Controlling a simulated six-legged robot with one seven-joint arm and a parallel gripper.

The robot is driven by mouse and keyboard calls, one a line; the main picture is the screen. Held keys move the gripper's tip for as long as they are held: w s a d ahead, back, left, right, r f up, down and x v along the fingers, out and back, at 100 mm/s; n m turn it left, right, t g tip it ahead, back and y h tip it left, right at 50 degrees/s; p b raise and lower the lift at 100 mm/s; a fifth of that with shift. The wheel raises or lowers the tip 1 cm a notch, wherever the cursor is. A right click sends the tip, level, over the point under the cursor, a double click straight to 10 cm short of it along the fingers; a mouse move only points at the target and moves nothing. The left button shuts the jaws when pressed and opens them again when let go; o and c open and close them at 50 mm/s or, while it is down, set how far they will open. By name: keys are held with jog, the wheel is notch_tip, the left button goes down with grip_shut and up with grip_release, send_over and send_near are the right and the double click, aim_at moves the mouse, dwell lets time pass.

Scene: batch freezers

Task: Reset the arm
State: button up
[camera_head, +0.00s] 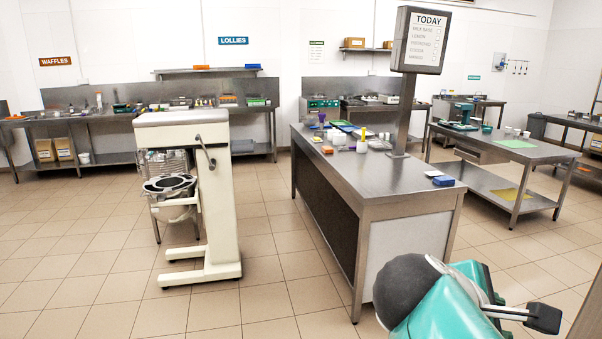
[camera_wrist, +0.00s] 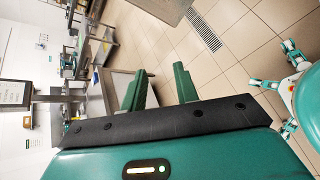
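My gripper (camera_wrist: 160,72) shows in the wrist view as two dark green fingers standing apart above a black bar and a green housing. The gap between them is empty, with tiled floor seen through it. Part of my teal and grey arm is at the lower right of the head view. The fingers cannot be made out there. The arm is near the front end of the steel island counter (camera_head: 392,176); whether it touches is not shown.
A cream machine on a wheelless base (camera_head: 215,200) stands left of the counter. A TODAY sign (camera_head: 421,40) rises from the counter, which bears tubs and blue items. A steel table (camera_head: 500,147) stands at right. Tiled floor lies clear between them. Workbenches line the back wall.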

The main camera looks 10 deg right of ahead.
jog(key=a+f+m+t+y, duration=0.2)
jog(key=a+f+m+y, duration=0.9)
jog(key=a, duration=0.3)
jog(key=shift+w+a+f+m, duration=0.35)
jog(key=shift+f+m, duration=0.05)
jog(key=shift+m, duration=0.3)
jog(key=shift+d, duration=0.15)
